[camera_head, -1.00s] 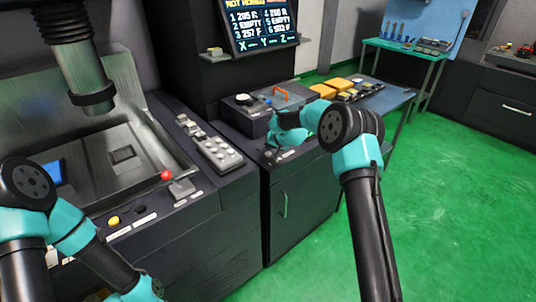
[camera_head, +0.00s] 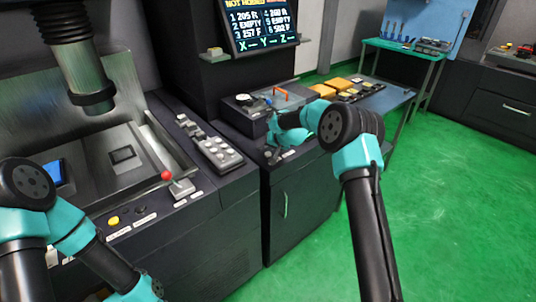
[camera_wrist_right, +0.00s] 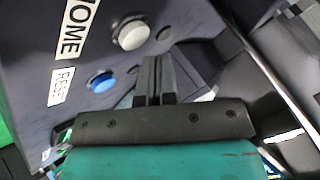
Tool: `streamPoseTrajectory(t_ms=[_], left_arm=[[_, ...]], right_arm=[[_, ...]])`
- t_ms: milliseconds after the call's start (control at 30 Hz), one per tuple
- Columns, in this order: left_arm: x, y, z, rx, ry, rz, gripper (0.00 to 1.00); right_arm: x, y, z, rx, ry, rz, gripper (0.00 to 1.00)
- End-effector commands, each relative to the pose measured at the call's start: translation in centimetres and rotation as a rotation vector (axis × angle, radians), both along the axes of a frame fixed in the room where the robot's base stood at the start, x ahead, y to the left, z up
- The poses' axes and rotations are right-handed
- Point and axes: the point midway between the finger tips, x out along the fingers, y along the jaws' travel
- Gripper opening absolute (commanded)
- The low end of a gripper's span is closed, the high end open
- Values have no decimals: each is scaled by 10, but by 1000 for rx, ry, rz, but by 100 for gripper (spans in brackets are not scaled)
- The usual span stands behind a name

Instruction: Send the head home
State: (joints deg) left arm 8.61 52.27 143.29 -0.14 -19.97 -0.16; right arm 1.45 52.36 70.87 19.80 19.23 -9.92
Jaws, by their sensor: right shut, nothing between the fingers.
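The black control box (camera_head: 236,112) stands right of the machine, with a pale button on top. In the right wrist view a white round button (camera_wrist_right: 130,34) sits beside a HOME label (camera_wrist_right: 76,28). The machine's head (camera_head: 92,85) hangs over the tank at the left. The screen (camera_head: 262,25) reads NOT HOMED, with dashes after X, Y and Z. My left gripper is out of view.
Yellow blocks (camera_head: 322,90) lie on the bench behind my right arm. The green floor is clear.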

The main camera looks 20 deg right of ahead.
Motion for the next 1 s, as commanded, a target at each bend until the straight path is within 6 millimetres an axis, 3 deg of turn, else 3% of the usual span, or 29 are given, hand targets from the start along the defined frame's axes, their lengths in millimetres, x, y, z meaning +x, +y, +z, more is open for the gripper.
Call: streamPoseTrajectory(t_ms=[1000], left_arm=[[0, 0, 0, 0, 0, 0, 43]], right_arm=[[0, 0, -8, 0, 0, 0, 0]])
